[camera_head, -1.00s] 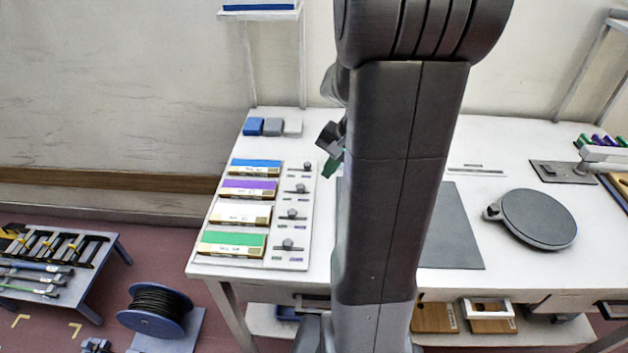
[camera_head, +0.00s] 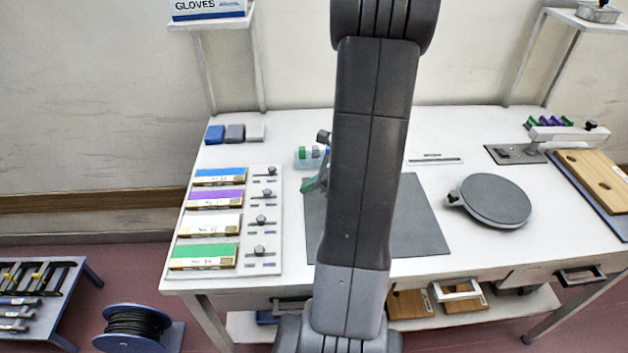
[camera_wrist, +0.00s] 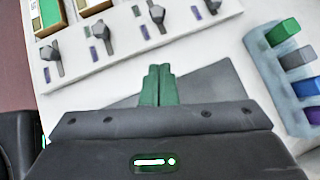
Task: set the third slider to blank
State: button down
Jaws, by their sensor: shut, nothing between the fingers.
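The slider panel (camera_head: 231,272) lies on the left of the white bench, with blue, purple, white and green cards beside its sliders. Counting from the back, the third slider (camera_head: 262,220) is beside the white card (camera_head: 210,225); its dark knob stands near the middle above a greyish and a purple label. My gripper (camera_head: 309,185) has green fingers, is shut and empty, and hangs right of the panel. Its fingertips (camera_wrist: 158,72) also show in the wrist view, apart from the knobs. My arm partly hides it.
A pale blue holder (camera_head: 303,164) with coloured blocks stands behind my gripper; it also shows in the wrist view (camera_wrist: 272,80). A dark mat (camera_head: 425,225) lies under my arm. A round dark plate (camera_head: 496,200) is to the right. Three small blocks (camera_head: 235,133) sit behind the panel.

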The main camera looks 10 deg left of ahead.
aim_at(270, 193)
jog(key=x, duration=0.5)
jog(key=shift+a+f, duration=0.15)
jog(key=shift+a, duration=0.2)
jog(key=shift+w+a+p, duration=0.15)
jog(key=shift+a+p, duration=0.3)
jog(key=shift+a, duration=1.25)
jog(key=shift+a, duration=0.1)
jog(key=shift+a, duration=0.85)
jog(key=shift+d, duration=0.1)
